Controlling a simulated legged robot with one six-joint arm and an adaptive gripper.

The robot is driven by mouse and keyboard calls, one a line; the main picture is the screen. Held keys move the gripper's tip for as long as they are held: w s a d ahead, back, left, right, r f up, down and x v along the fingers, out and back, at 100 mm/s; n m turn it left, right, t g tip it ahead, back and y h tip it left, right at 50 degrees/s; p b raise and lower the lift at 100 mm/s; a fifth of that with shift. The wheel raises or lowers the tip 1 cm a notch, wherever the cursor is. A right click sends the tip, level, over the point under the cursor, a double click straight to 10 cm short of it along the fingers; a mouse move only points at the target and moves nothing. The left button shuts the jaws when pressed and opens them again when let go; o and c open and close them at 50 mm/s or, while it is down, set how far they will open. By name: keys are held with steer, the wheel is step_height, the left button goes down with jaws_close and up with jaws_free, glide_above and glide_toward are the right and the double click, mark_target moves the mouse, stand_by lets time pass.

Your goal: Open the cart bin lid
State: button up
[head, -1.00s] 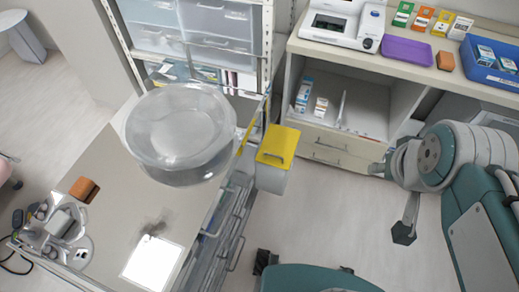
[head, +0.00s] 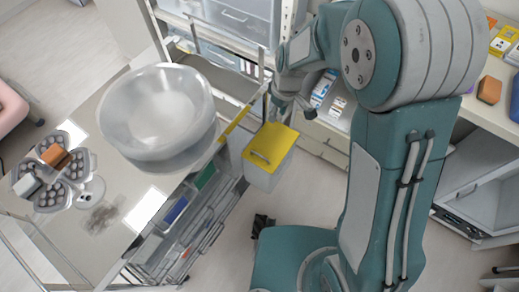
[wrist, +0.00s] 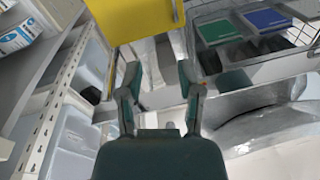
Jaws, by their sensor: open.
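The cart bin (head: 262,178) is a small pale box hanging at the cart's end. Its yellow lid (head: 268,148) lies shut on top, with a handle loop on it. My gripper (head: 281,108) is just beyond the lid's far edge in the head view, partly hidden by my arm. In the wrist view, the open fingers (wrist: 160,82) point toward the yellow lid (wrist: 125,18), which is ahead at the top. Nothing is between the fingers. I cannot tell whether a finger touches the lid.
Shelving (head: 215,20) stands close behind. A counter (head: 490,105) is at the right, with floor in between.

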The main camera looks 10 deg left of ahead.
steer(key=a+f+n+g, duration=0.15)
steer(key=a+f, duration=0.25)
steer(key=f, duration=0.5)
glide_above(259, 158)
steer(key=shift+n, duration=0.35)
steer(key=f, duration=0.9)
steer(key=shift+w+f, duration=0.2)
steer(key=shift+f, duration=0.2)
steer(key=shift+s+f, duration=0.1)
steer(key=shift+f, duration=0.5)
jaws_close()
